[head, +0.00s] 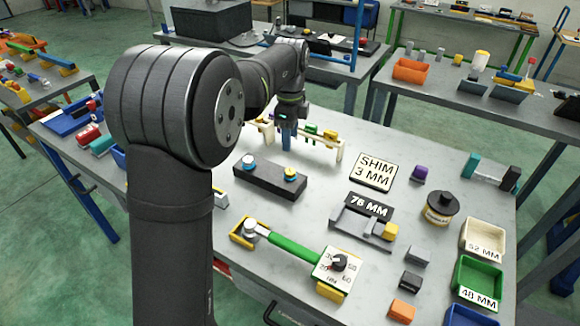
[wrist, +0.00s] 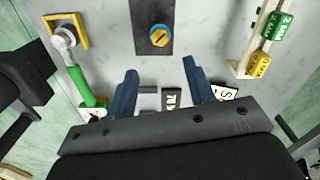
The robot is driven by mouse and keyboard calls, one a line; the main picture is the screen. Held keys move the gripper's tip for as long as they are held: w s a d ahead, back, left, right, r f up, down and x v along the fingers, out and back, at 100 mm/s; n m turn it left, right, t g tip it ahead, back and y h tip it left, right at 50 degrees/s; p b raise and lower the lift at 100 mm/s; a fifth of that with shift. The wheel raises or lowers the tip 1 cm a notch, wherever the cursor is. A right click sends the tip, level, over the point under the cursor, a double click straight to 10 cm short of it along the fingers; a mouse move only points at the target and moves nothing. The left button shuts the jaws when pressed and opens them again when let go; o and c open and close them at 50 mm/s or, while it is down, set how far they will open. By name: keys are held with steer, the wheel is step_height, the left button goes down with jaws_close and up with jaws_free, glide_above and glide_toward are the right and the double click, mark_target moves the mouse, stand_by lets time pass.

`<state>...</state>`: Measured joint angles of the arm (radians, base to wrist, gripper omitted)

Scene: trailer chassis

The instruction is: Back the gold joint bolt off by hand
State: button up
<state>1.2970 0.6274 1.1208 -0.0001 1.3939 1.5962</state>
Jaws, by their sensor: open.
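The gold joint bolt (head: 290,174) sits in a blue collar at the right end of a dark block (head: 268,183) on the bench. A second, silver-topped bolt (head: 248,161) in a blue collar stands at the block's left end. In the wrist view the gold bolt (wrist: 159,36) shows a slotted head, beyond my fingertips and roughly centred between them. My gripper (wrist: 158,66) is open, its two blue fingers apart with nothing between them. In the head view my gripper (head: 288,138) points down behind the block, apart from the bolt.
A cream rack (head: 338,152) with green and yellow pieces stands close to my gripper. A green-handled torque wrench (head: 290,250) lies in front of the block. A 76 MM fixture (head: 362,222), a SHIM 3 MM card (head: 374,172) and bins (head: 478,280) are to the right.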

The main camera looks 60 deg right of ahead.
mark_target(290, 171)
step_height(290, 171, down, 11)
steer(key=shift+f, duration=0.2)
steer(key=c, duration=1)
steer(key=shift+n, duration=0.4)
